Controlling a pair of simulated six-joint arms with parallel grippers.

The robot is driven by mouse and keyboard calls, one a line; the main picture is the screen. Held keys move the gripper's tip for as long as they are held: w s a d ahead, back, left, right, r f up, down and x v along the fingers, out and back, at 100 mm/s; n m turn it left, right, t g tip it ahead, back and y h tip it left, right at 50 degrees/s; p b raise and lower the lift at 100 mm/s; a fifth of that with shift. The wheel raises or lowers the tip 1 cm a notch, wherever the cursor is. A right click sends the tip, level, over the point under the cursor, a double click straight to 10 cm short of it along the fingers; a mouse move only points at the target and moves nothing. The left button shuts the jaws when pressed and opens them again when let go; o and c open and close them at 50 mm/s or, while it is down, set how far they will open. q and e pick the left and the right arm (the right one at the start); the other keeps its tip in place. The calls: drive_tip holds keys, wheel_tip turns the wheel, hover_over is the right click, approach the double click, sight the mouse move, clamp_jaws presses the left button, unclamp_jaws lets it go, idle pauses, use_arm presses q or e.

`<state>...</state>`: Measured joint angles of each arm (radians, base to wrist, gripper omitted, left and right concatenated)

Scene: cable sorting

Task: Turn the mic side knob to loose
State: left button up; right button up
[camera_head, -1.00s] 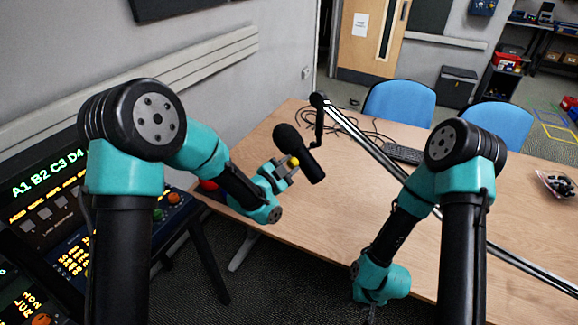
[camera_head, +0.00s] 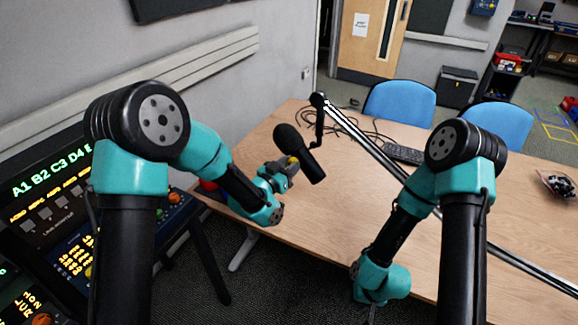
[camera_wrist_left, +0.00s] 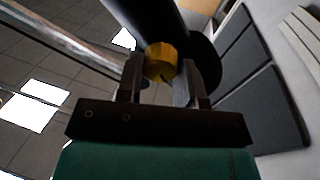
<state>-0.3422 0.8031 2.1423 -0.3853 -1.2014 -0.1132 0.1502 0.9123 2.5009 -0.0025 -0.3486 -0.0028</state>
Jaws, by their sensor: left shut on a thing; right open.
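The black microphone (camera_head: 288,138) hangs tilted from its boom arm above the table's left part. Its yellow side knob (camera_wrist_left: 160,62) shows in the left wrist view between the two fingers of my left gripper (camera_wrist_left: 161,72). In the head view my left gripper (camera_head: 290,165) is at the microphone's left side, shut on the yellow knob, which is mostly hidden there. My right gripper (camera_head: 368,308) hangs low at the table's front edge, away from the microphone; its fingers are barely visible.
The boom arm (camera_head: 365,140) runs diagonally across the wooden table (camera_head: 330,235). Dark cables (camera_head: 300,117) and a keyboard (camera_head: 403,153) lie at the back. A control panel with lit displays (camera_head: 65,225) stands at the left. The table's middle is clear.

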use_arm(q)
drive_tip(key=n, duration=0.5)
drive_tip(key=n+t, duration=0.1)
drive_tip(key=n, duration=0.3)
drive_tip(key=shift+f+n+y, duration=0.1)
drive_tip(key=shift+n+y, duration=0.2)
drive_tip(key=shift+n, duration=0.1)
drive_tip(key=o, duration=0.9)
